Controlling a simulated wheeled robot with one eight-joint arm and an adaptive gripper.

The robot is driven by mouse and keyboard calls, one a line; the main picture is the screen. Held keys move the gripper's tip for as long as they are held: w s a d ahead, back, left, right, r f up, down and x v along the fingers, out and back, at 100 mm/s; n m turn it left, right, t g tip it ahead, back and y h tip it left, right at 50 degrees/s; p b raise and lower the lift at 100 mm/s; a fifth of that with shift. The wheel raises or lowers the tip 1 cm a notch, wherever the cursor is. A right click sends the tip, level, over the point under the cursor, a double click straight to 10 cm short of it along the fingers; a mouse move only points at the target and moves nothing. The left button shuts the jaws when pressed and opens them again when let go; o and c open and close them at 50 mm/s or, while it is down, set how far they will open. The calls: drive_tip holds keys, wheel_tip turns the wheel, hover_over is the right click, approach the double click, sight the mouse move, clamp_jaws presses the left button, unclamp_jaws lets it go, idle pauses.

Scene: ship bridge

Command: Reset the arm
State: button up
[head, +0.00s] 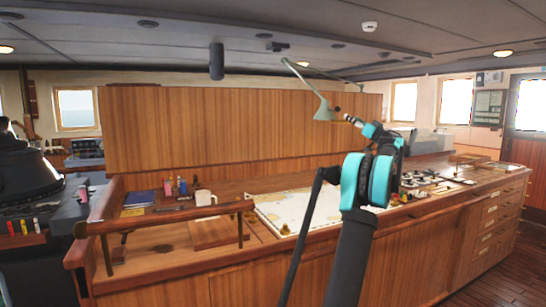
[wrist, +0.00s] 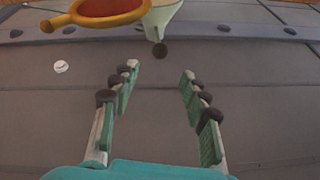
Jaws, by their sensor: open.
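My arm rises in front of the wooden chart counter (head: 420,237) and bends up to the left. My gripper (head: 342,115) is high above the counter, close beside the pale green lamp shade (head: 325,110). In the wrist view my gripper (wrist: 160,72) has its two fingers spread apart, with nothing between them. It faces the grey ceiling panels (wrist: 240,95). A pale green cone, seemingly the lamp shade (wrist: 163,22), and an orange-rimmed round thing (wrist: 100,12) show at the top, beyond the fingertips. I cannot tell what the orange thing is.
The lamp's thin arm (head: 297,75) reaches above my gripper. A chart (head: 285,210), a white mug (head: 205,198), bottles (head: 182,186) and a blue book (head: 139,198) lie or stand on the counter. A wooden rail (head: 165,217) runs along its front left. A tall wood panel (head: 230,130) stands behind.

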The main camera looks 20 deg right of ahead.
drive_tip(key=w+a+f+m+g+h, duration=0.1)
drive_tip(key=w+a+f+m+h, duration=0.15)
drive_tip(key=a+h, duration=0.2)
drive_tip(key=w+a+f+m+h, duration=0.1)
drive_tip(key=a+f+m+h, duration=0.1)
drive_tip(key=a+m+h, duration=0.3)
drive_tip(key=s+a+f+g, duration=0.4)
drive_tip(key=a+f, duration=0.5)
drive_tip(key=s+a+f+g, duration=0.3)
drive_tip(key=a+f, duration=0.7)
drive_tip(key=s+a+f+n+g+y, duration=0.3)
drive_tip(key=s+a+f+n+g, duration=0.1)
drive_tip(key=s+a+f, duration=1.1)
drive_tip(key=s+a+f+n+g+y, duration=0.4)
drive_tip(key=s+a+f+g, duration=0.2)
drive_tip(key=s+a+f, duration=0.8)
drive_tip(key=s+f, duration=0.4)
drive_tip(key=s, duration=0.4)
drive_tip(key=shift+a+n, duration=0.35)
drive_tip(key=shift+a, duration=0.05)
